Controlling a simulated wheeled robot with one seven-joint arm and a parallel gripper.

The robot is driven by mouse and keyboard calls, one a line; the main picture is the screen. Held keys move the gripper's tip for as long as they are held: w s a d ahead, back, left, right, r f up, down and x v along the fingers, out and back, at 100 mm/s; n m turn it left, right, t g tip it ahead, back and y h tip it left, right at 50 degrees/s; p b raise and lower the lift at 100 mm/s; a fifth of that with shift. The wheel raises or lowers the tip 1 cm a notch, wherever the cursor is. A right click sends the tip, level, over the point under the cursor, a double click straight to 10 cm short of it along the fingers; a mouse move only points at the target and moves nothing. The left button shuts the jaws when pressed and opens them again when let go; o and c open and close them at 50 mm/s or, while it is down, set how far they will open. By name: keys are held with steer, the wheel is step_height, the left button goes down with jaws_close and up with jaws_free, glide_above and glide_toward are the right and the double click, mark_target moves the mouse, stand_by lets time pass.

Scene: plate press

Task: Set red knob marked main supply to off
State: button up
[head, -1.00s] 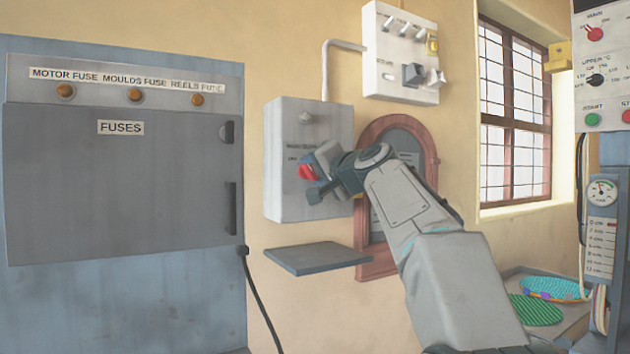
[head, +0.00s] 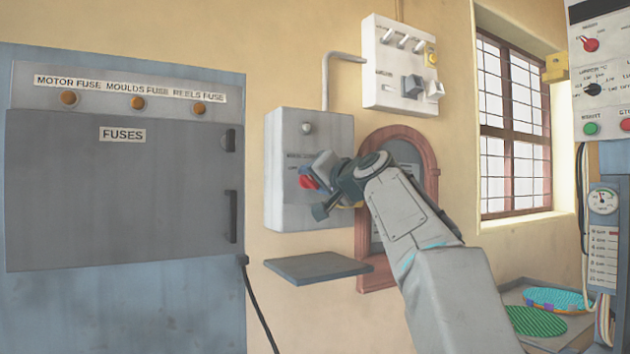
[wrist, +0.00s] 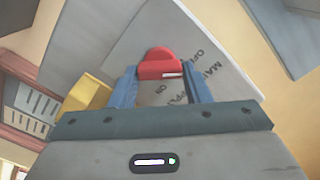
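The red knob (head: 307,182) is on the front of a grey wall box (head: 285,215) left of the arched frame. In the wrist view the red knob (wrist: 158,66) has a white mark near its right lower edge. "MAIN SUPPLY" and an "OFF" label are partly readable beside it, on the box face. My gripper (head: 314,189) is at the box front. In the wrist view my gripper's blue fingers (wrist: 160,82) are apart, one on each side of the knob at their tips. A gap shows at the right finger; firm contact cannot be seen.
A small grey shelf (head: 318,267) juts out below the box. A white switch panel (head: 390,100) hangs above right. A grey fuse cabinet (head: 115,190) stands at left, and a control column (head: 605,130) at far right. The arched frame (head: 425,160) is behind my arm.

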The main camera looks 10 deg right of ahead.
steer(key=o, duration=0.3)
steer(key=b+v, duration=0.2)
steer(key=v, duration=1.2)
steer(key=shift+w, duration=0.1)
